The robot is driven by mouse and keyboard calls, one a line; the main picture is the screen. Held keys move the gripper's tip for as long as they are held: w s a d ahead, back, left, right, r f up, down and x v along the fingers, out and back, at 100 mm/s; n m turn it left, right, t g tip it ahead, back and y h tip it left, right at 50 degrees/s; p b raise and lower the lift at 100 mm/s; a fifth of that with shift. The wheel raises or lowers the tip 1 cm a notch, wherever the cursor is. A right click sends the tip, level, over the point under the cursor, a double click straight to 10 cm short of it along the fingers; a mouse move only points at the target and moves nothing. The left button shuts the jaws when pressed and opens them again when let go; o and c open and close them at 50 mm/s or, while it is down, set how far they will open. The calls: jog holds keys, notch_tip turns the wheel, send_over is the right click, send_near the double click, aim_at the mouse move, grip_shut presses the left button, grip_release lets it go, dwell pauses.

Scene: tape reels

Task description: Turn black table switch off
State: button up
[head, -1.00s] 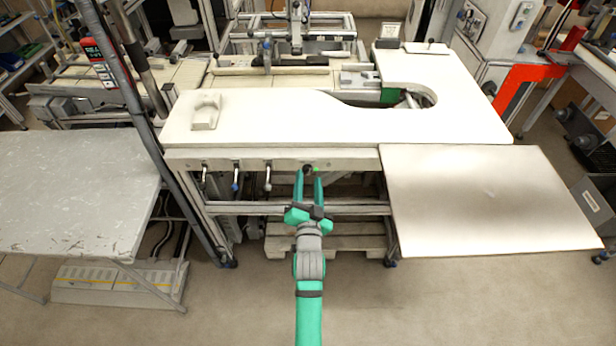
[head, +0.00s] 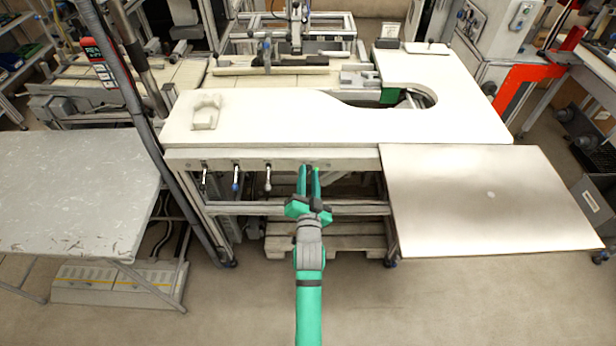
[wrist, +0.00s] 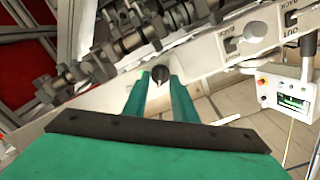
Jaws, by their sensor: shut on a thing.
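The black table switch shows in the wrist view as a small dark round knob (wrist: 160,73) on the pale front rail of the table. My gripper (head: 309,170) reaches up to that rail, below the white tabletop's front edge. In the wrist view its green fingertips (wrist: 160,84) stand either side of the knob and are shut on it. In the head view the fingers largely hide the switch, and I cannot read its on or off position.
Several small levers, one with a blue end (head: 235,185), hang from the rail to the left. The white tabletop (head: 270,122) is above my gripper. A flat pale board (head: 470,200) juts out at the right. A grey table (head: 70,185) is at the left.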

jog(key=shift+n, duration=0.3)
jog(key=n, duration=0.6)
jog(key=shift+a, duration=0.15)
jog(key=n, duration=0.7)
jog(key=shift+a, duration=0.15)
dwell(0.4)
jog(key=o, duration=1)
jog(key=s, duration=1.1)
